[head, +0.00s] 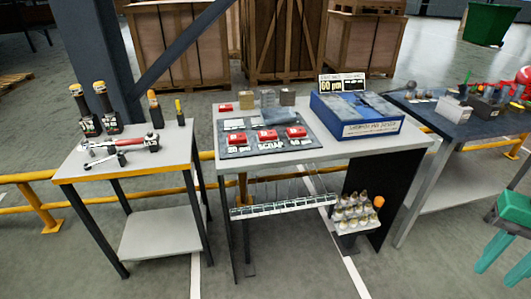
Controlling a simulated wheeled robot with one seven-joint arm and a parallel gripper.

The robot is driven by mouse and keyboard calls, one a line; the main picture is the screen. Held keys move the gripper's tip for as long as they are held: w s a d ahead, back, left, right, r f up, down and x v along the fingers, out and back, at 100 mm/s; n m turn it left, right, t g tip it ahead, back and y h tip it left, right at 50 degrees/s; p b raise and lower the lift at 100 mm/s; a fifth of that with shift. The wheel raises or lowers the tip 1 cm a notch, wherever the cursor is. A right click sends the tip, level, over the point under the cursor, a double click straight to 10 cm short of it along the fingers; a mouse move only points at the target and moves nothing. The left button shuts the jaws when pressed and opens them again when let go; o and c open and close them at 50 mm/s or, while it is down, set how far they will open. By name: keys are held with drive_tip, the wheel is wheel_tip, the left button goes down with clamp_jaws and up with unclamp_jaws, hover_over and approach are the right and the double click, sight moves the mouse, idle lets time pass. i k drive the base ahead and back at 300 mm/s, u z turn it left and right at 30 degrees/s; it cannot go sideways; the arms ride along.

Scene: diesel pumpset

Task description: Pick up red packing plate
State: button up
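Several red pieces are on the middle table, and I cannot tell for sure which is the packing plate. A small flat red piece (225,107) lies alone at the back left of the tabletop. Three red pieces, left (237,139), middle (267,135) and right (297,132), sit in a row on a dark grey board (256,149) with white labels. My gripper (494,278) is at the lower right edge, partly cut off. Its teal fingers are apart with nothing seen between them. It is well right of the table and apart from all the red pieces.
A blue box (357,130) and a small sign (342,84) take up the table's right side. Several small blocks (267,98) stand at its back. A tool table (125,160) is at left, a dark bench (440,130) at right. A yellow rail (50,215) runs behind.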

sight(270, 134)
drive_tip(key=u, duration=0.05)
drive_tip(key=k, duration=0.25)
drive_tip(key=u, duration=1.95)
drive_tip(key=i, duration=1)
drive_tip(key=z, duration=1.6)
drive_tip(key=i, duration=1)
drive_tip(key=u, duration=0.05)
